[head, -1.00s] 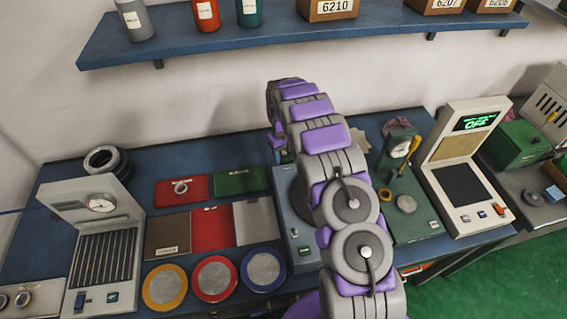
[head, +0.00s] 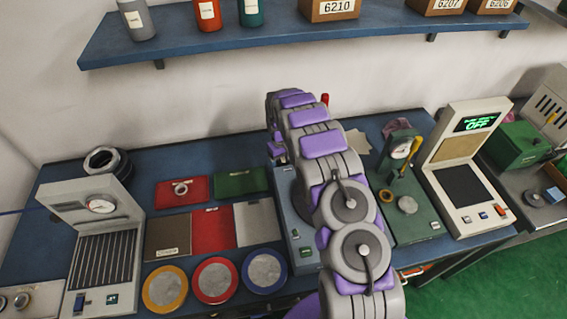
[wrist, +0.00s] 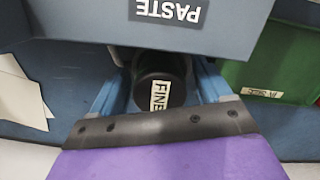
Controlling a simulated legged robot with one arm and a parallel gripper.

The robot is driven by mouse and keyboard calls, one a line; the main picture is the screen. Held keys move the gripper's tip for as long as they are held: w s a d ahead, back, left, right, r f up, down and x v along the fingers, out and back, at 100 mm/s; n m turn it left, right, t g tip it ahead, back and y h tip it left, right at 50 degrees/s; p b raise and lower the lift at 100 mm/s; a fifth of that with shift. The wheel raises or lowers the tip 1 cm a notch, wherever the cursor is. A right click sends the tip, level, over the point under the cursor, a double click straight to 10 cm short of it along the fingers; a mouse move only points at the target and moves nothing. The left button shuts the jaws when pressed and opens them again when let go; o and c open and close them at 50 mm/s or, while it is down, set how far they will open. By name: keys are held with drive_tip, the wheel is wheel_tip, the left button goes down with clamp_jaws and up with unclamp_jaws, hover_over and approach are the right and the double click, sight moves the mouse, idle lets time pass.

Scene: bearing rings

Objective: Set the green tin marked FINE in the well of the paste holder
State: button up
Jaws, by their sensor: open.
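In the wrist view, the tin marked FINE (wrist: 160,72) shows as a dark round end with a white label; its green colour does not show. It lies between the two blue fingers of my open gripper (wrist: 162,85). The grey-blue paste holder (wrist: 230,28), labelled PASTE, fills the top of the wrist view and overlaps the tin's far end. Its well is hidden, so I cannot tell whether the tin sits in it. In the head view my arm hides the tin and the fingers.
A green tray (head: 241,182) and a red tray (head: 168,190) lie left of my arm. A grey-blue device (head: 291,215) stands beside it, and a green stand with a dial (head: 415,212) is at right. A shelf (head: 285,38) with bottles and boxes hangs above.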

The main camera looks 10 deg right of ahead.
drive_tip(key=shift+a+r, duration=0.1)
drive_tip(key=shift+a, duration=0.1)
drive_tip(key=r, duration=0.4)
drive_tip(key=w+r+p, duration=0.1)
drive_tip(key=r, duration=0.3)
drive_tip(key=r+p, duration=0.1)
drive_tip(key=r, duration=0.3)
drive_tip(key=shift+w, duration=0.2)
drive_tip(key=shift+f, duration=0.15)
